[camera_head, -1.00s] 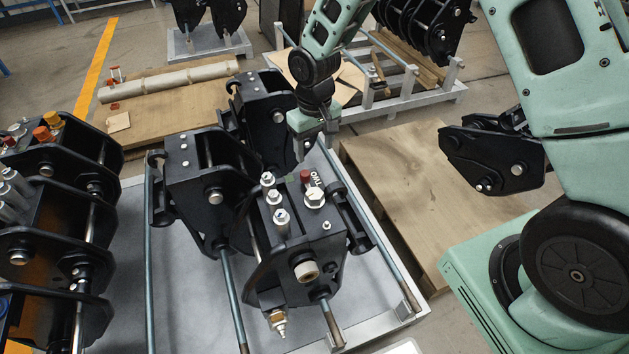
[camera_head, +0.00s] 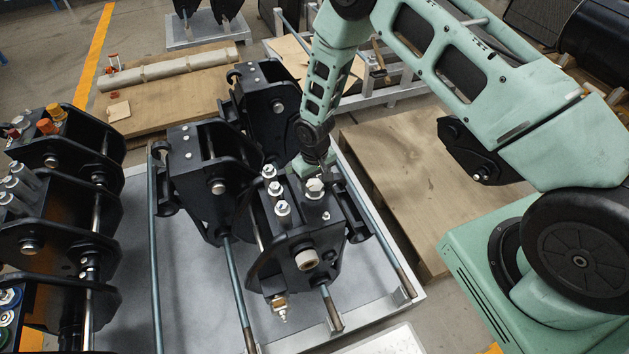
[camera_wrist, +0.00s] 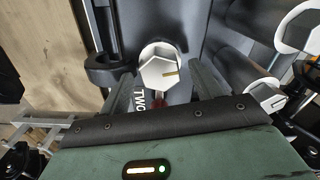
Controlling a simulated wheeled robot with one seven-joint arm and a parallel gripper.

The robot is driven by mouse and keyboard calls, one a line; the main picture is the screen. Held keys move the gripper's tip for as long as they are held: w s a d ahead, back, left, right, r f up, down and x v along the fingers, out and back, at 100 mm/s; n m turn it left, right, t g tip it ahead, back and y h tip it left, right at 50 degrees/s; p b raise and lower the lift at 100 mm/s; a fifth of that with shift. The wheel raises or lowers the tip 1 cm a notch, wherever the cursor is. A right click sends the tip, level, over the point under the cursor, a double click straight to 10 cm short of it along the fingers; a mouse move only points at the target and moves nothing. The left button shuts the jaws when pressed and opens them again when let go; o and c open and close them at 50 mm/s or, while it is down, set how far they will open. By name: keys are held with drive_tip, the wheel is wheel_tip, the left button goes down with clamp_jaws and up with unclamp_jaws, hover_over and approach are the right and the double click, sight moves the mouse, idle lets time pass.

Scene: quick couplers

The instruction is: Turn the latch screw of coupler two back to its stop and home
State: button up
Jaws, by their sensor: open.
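Coupler two (camera_head: 327,238) is a black block on the grey pallet in the middle of the head view. Its latch screw (camera_head: 314,187) has a pale hexagonal head on top, just in front of my gripper (camera_head: 314,170).
Several hex-headed posts (camera_head: 274,188) stand close left of the screw on the same coupler. Other black couplers (camera_head: 205,178) stand behind and left on the grey pallet (camera_head: 190,310).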

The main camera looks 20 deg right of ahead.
drive_tip(key=shift+f, duration=0.65)
drive_tip(key=c, duration=1)
drive_tip(key=shift+o, duration=0.2)
drive_tip(key=shift+f+m+b, duration=0.2)
drive_tip(key=shift+m+b, duration=0.4)
drive_tip(key=shift+b, duration=0.1)
drive_tip(key=shift+r+m+b, duration=0.15)
drive_tip(key=shift+m+b, duration=0.35)
drive_tip(key=shift+m, duration=0.4)
drive_tip(key=o, duration=1)
drive_tip(key=shift+c, duration=0.2)
drive_tip(key=shift+r, duration=0.15)
